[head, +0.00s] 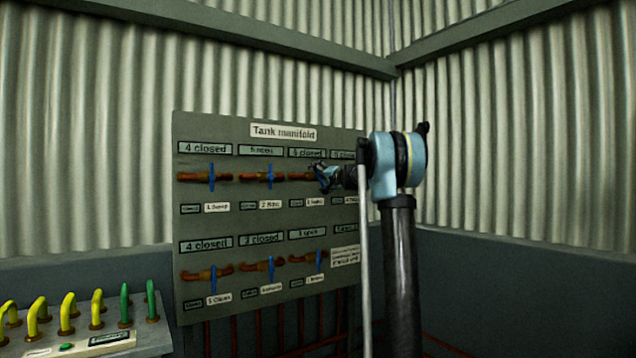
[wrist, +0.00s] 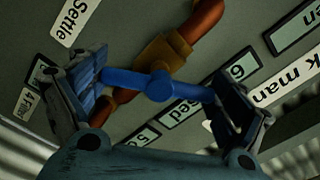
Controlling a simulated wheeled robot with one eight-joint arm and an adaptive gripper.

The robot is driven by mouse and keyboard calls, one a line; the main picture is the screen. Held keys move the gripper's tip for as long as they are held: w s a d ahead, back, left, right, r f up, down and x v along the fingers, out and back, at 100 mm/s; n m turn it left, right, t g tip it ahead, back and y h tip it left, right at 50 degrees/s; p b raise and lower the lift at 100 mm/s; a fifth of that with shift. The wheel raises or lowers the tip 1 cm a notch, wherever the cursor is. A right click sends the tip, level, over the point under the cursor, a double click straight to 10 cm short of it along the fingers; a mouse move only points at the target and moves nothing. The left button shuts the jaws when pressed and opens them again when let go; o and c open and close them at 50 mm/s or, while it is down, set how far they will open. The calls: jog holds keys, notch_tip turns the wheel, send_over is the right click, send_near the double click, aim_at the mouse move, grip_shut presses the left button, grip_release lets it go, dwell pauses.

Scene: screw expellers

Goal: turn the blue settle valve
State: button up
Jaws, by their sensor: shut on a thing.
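The blue settle valve handle (wrist: 127,79) spans the middle of the wrist view, with its round hub on a brown pipe fitting. A tag reading "Settle" (wrist: 75,20) is on the panel beside it. My gripper (wrist: 162,92) is shut on the handle, one finger at each end of the bar. In the head view my gripper (head: 325,177) is at the third valve of the top row and hides most of it. The plate (head: 307,153) above that valve ends in "closed"; its number is hard to read.
The Tank manifold panel (head: 232,222) carries two rows of brown pipes with blue handles. The neighbouring top valve (head: 269,176) is close to the left of my gripper. A box with yellow and green handles (head: 150,338) stands at the lower left. My arm hides the panel's right side.

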jog(key=shift+d+m, duration=0.15)
jog(key=shift+m, duration=0.25)
jog(key=o, duration=0.8)
jog(key=shift+w, duration=0.1)
jog(key=v, duration=1.2)
jog(key=shift+f, duration=0.1)
jog(key=v, duration=0.8)
dwell(0.4)
